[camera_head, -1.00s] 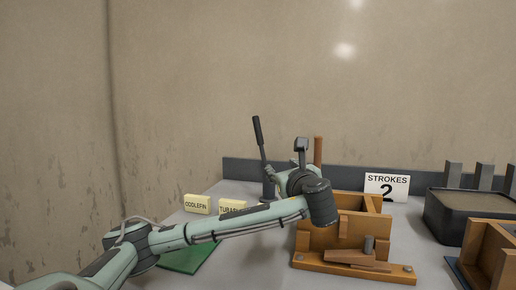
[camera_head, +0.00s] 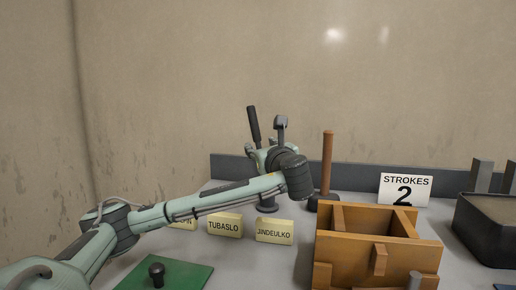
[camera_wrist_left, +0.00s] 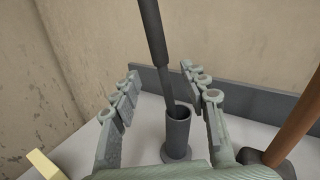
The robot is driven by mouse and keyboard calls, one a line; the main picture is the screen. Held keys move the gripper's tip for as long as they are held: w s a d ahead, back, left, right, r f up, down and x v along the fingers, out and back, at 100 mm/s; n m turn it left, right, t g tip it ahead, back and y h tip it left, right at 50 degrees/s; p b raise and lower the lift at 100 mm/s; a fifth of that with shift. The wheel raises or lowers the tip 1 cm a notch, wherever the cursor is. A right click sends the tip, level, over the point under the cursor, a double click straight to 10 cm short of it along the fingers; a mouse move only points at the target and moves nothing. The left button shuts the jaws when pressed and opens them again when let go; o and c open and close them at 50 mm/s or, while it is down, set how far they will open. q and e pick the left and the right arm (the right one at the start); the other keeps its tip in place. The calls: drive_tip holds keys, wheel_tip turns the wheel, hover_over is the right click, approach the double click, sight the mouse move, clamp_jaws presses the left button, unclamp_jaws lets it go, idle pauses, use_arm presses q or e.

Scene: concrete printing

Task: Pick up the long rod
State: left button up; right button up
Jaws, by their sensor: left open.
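The long rod (camera_head: 254,126) is dark, with a thicker grip at its upper end. It stands tilted in a grey cylindrical holder (camera_wrist_left: 177,132) near the back of the table. In the left wrist view the rod (camera_wrist_left: 153,35) rises from the holder's mouth between my fingers. My left gripper (camera_head: 266,158) is open around the rod, with one finger on each side; it also shows in the left wrist view (camera_wrist_left: 165,88). I see no clear finger contact. In the head view, my wrist and gripper partly hide the rod's lower part. My right gripper is not in view.
A wooden-handled tool (camera_head: 327,165) stands right of the holder. Labels TUBASLO (camera_head: 225,225) and JINDEULKO (camera_head: 274,231) stand in front. A wooden box (camera_head: 372,252), a STROKES 2 sign (camera_head: 405,189) and a dark tray (camera_head: 490,235) are right. A green plate (camera_head: 190,275) is front left.

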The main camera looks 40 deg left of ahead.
sight(258, 143)
use_arm(q)
drive_tip(key=shift+w+a, duration=0.3)
drive_tip(key=shift+a, duration=0.15)
drive_tip(key=x, duration=0.5)
drive_tip(key=shift+d+f+p, duration=0.15)
drive_tip(key=shift+p, duration=0.25)
clamp_jaws()
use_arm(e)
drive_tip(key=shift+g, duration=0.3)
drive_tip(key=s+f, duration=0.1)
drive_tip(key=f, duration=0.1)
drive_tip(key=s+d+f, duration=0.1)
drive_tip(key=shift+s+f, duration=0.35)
